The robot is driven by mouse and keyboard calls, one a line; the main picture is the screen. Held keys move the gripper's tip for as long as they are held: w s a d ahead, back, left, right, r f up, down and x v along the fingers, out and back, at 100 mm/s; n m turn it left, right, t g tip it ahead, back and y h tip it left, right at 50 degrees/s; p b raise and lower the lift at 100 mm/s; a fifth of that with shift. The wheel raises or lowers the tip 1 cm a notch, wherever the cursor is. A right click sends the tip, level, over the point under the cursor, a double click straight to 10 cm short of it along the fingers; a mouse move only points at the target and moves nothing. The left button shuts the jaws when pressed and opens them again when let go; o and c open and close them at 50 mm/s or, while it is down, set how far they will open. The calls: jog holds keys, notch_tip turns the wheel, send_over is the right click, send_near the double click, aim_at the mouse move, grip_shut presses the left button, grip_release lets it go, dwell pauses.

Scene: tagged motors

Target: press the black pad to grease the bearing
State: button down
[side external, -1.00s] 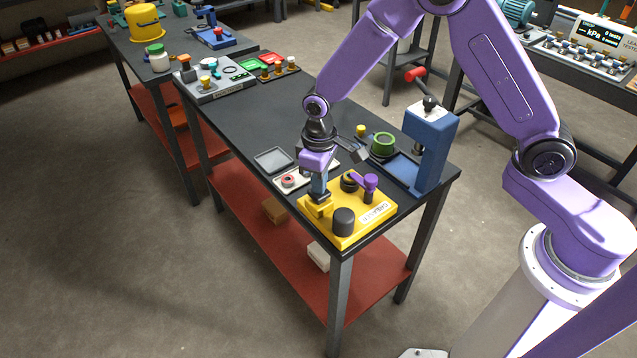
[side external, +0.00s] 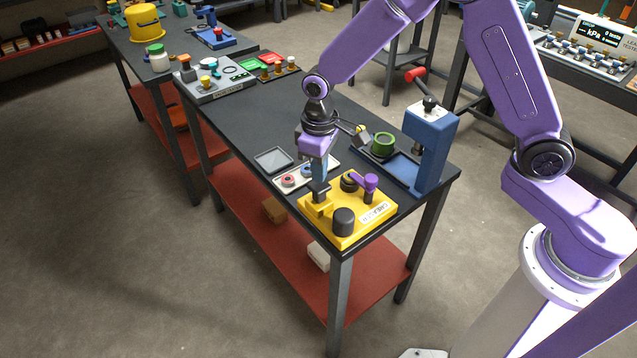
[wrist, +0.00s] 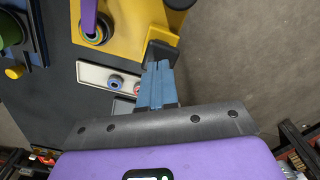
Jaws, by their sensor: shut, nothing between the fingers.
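The yellow grease station (side external: 322,228) stands at the near end of the dark bench. Its black pad (side external: 319,187) sits on a yellow bracket at the left corner, and also shows at the fingertips in the wrist view (wrist: 160,50). My gripper (side external: 320,180) points down with its blue fingers shut and empty, right over the pad; I cannot tell whether the tips touch it. A dark ring-shaped bearing (side external: 349,182) sits on the station beside the purple nozzle arm (side external: 369,183). In the wrist view the purple arm (wrist: 89,15) reaches over the bearing (wrist: 95,38).
A black cylinder (side external: 344,221) stands on the station's near corner. A white tray (side external: 281,185) with small rings lies behind, beside a grey tray (side external: 273,160). A blue press (side external: 432,148) with a red-tipped lever stands to the right. The bench's middle is clear.

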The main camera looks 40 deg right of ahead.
aim_at(319, 184)
jog(key=shift+f, duration=0.15)
dwell(0.3)
jog(key=shift+f, duration=1.7)
jog(key=shift+r, duration=1.85)
jog(key=shift+f, duration=0.1)
jog(key=shift+f, duration=1.8)
jog(key=shift+r, duration=1.95)
